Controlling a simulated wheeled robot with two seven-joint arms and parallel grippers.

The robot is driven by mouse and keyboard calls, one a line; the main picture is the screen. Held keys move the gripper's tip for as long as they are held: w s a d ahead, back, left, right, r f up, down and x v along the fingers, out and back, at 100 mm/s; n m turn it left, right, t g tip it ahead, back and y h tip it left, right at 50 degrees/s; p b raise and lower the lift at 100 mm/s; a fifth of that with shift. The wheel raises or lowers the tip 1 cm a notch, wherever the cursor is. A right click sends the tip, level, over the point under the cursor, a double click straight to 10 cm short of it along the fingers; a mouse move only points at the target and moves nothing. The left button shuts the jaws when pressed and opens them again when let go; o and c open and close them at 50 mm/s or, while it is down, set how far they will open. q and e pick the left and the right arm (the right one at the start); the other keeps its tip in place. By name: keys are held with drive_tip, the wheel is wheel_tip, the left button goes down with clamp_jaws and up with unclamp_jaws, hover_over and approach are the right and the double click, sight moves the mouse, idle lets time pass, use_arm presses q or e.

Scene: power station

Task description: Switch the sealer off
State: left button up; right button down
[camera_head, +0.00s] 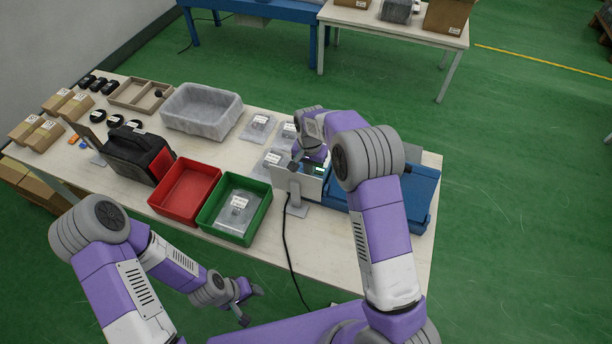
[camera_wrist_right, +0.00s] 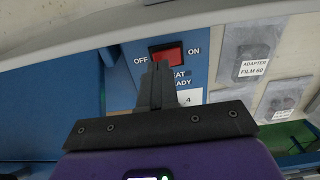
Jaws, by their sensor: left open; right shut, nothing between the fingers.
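The sealer (camera_head: 418,196) is a blue machine at the right end of the white table, partly hidden behind my right arm. In the right wrist view its blue panel (camera_wrist_right: 198,73) carries a red rocker switch (camera_wrist_right: 167,54), with OFF printed on the left and ON on the right. Which side of the switch is pressed in, I cannot tell. My right gripper (camera_wrist_right: 158,72) is shut and empty, its fingertips overlapping the switch's lower edge in the picture; contact is unclear. It also shows over the sealer in the head view (camera_head: 296,162). My left gripper (camera_head: 250,305) is open and empty, low before the table.
A green bin (camera_head: 207,215) with a bagged part and a red bin (camera_head: 160,203) stand left of the sealer. A black cable (camera_head: 287,250) hangs over the front edge.

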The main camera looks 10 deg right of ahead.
drive_tip(key=shift+s+f+b, duration=0.1)
drive_tip(key=shift+f+b, duration=0.55)
drive_tip(key=shift+f, duration=0.4)
idle(1.0)
drive_tip(key=shift+r+p, duration=2.6)
drive_tip(key=shift+r, duration=0.95)
